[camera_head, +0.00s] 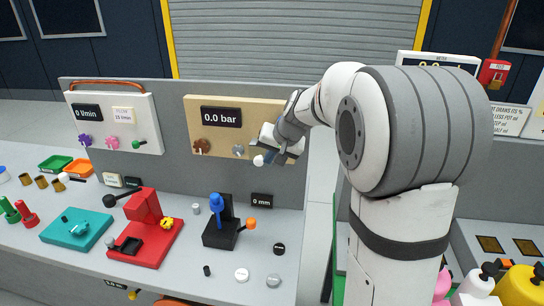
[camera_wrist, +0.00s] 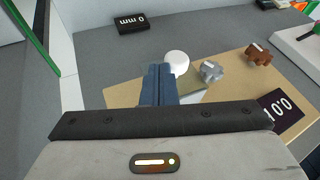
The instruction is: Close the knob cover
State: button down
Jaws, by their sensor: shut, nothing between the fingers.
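A beige panel (camera_head: 193,122) carries a "0.0 bar" display (camera_head: 221,117), a brown knob (camera_head: 201,146) and a small grey knob (camera_head: 238,151). In the wrist view the grey knob (camera_wrist: 212,72) and brown knob (camera_wrist: 259,54) stand on the panel (camera_wrist: 230,75). A white ball (camera_wrist: 177,62) sits left of the grey knob; it also shows in the head view (camera_head: 258,160). A greenish pane (camera_wrist: 192,92), perhaps the knob cover, is partly hidden behind my gripper (camera_wrist: 158,70). My gripper is shut and empty, its tips close beside the ball; contact is unclear.
A bench below the panel holds a red clamp (camera_head: 144,207), a blue-and-black stand (camera_head: 218,218) and a teal tray (camera_head: 76,230). A white panel (camera_head: 115,125) is at the left. A "0 mm" display (camera_wrist: 131,23) shows in the wrist view.

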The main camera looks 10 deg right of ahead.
jog(key=w+a, duration=0.1)
jog(key=a, duration=0.1)
jog(key=w+a, duration=0.1)
jog(key=a, duration=0.2)
jog(key=w+a, duration=0.1)
jog(key=a, duration=0.1)
jog(key=shift+a+p, duration=0.15)
jog(key=shift+p, duration=0.2)
jog(key=shift+r, duration=0.1)
jog(key=s+d+r+b, duration=0.3)
jog(key=s+d+r, duration=0.3)
jog(key=r, duration=0.3)
jog(key=s+f+n+g+h, duration=0.1)
jog(key=s+f, duration=0.3)
jog(key=s, duration=0.5)
jog(key=s+d+f+n+h, duration=0.1)
jog(key=s+f, duration=0.4)
jog(key=s, duration=0.5)
jog(key=s+d+f+n+g+h, duration=0.1)
jog(key=s+f, duration=0.3)
jog(key=s, duration=0.5)
jog(key=shift+s+f+n+g, duration=0.25)
jog(key=shift+s+n+g, duration=0.05)
